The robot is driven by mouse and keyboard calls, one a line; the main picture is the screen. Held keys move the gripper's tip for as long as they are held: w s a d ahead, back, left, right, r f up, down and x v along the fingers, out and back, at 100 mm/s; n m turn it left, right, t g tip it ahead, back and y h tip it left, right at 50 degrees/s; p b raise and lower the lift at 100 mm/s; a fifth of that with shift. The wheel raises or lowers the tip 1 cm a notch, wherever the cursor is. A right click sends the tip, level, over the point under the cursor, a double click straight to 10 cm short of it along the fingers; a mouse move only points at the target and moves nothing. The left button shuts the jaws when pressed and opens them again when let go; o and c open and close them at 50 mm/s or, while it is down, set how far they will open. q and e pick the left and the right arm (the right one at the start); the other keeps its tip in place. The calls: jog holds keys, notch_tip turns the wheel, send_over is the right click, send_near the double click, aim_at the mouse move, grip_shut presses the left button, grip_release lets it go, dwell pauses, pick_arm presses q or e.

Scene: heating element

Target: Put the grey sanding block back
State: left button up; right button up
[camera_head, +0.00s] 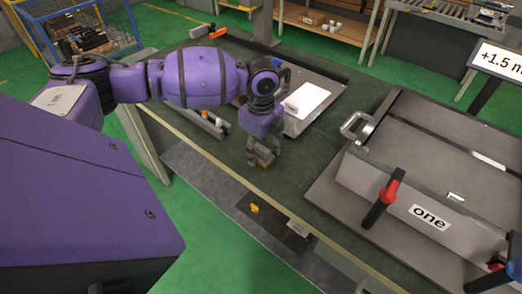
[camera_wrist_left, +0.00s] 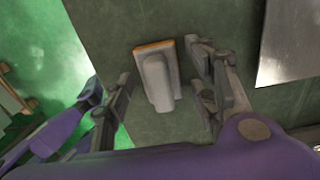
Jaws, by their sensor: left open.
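The grey sanding block (camera_wrist_left: 157,82), with a thin orange edge, lies on the dark green bench top in the left wrist view. My left gripper (camera_wrist_left: 163,72) is open, with its fingers on both sides of the block and gaps between them. In the head view the left gripper (camera_head: 263,155) points down at the bench near its front edge and largely covers the block. My right gripper is not in view.
A tray with a white sheet (camera_head: 308,100) lies behind my gripper. A yellow item (camera_head: 254,209) lies at the bench front. Tools lie at the back left.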

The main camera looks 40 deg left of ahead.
aim_at(261, 147)
pick_arm(q)
notch_tip(261, 147, up, 12)
jog(key=shift+p, duration=0.3)
jog(key=shift+f, duration=0.15)
